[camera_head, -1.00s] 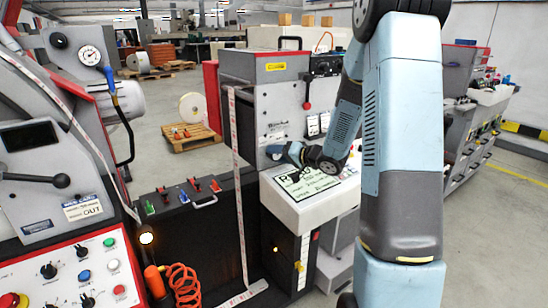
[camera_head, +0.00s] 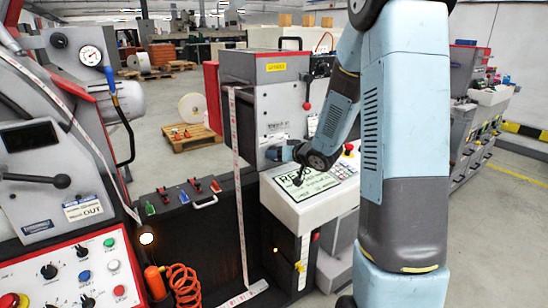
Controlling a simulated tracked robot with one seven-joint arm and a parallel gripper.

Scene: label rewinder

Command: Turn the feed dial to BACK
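My gripper (camera_head: 285,157) is small in the head view, over the back left of a white sloped console (camera_head: 297,213) with a printed sign. Its fingers are too small and dark to tell whether they are open or shut, and nothing is clearly seen in it. No dial with a readable FEED or BACK mark shows. Several black knobs, one of them here (camera_head: 48,271), sit on the white control panel (camera_head: 22,276) at lower left, far from my gripper. A yellow knob (camera_head: 299,267) is on the console's dark front, below my gripper. I cannot tell which is the feed dial.
A grey machine cabinet (camera_head: 285,105) stands just behind my gripper. A red button (camera_head: 348,148) and a keypad (camera_head: 343,170) are on the console to its right. A dark case (camera_head: 182,195) with coloured switches lies left of the console. Open floor (camera_head: 480,240) shows at right.

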